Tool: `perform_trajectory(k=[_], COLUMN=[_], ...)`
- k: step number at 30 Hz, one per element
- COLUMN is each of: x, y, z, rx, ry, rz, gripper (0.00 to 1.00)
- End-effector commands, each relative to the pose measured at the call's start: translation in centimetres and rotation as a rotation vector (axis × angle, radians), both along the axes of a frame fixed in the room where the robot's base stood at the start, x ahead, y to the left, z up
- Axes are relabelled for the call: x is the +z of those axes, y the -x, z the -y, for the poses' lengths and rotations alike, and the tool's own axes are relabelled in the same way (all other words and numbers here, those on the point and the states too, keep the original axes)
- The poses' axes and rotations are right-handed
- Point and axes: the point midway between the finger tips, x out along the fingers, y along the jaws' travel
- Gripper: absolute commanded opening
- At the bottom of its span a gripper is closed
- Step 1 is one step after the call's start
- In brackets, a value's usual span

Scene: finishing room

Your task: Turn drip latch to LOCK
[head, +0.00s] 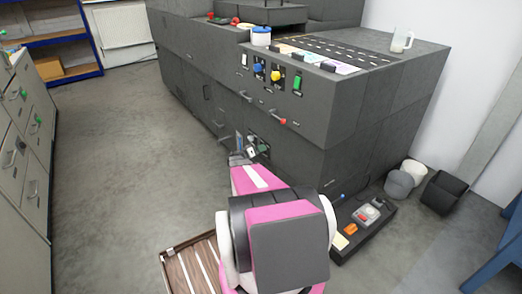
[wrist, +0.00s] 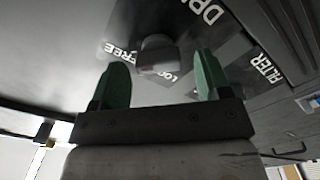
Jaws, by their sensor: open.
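The drip latch shows in the wrist view as a dark, blocky knob (wrist: 156,54) on a grey plate. White lettering reads FREE to its left and LOC, partly covered, at its lower right; part of the word DRIP shows at the upper right. My gripper (wrist: 161,70) is open, its two green fingers on either side of the knob and apart from it in the picture. Whether either finger touches it I cannot tell. Which mark the knob points to is not clear. In the head view my gripper (head: 250,148) is at the machine's low front, and the latch is too small to make out.
The dark machine (head: 385,130) fills the middle, with coloured knobs and a red-tipped handle (head: 278,121) above my gripper. A FILTER label (wrist: 264,70) is right of the latch. A low black tray (head: 378,225) with small items and a wooden tray (head: 175,262) lie on the floor.

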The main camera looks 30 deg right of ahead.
Motion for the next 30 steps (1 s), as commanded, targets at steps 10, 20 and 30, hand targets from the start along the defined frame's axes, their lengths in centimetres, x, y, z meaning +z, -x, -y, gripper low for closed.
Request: perform_trajectory(k=[10,20,30], x=[-0.01,-0.01,-0.03], y=[-0.09,-0.09,-0.12], z=[1.30,1.26,1.23], rx=[0.001,0.001,0.001], ry=[-0.001,-0.001,0.003], rz=[0.000,0.000,-0.043], gripper=[0.70,0.21,0.21])
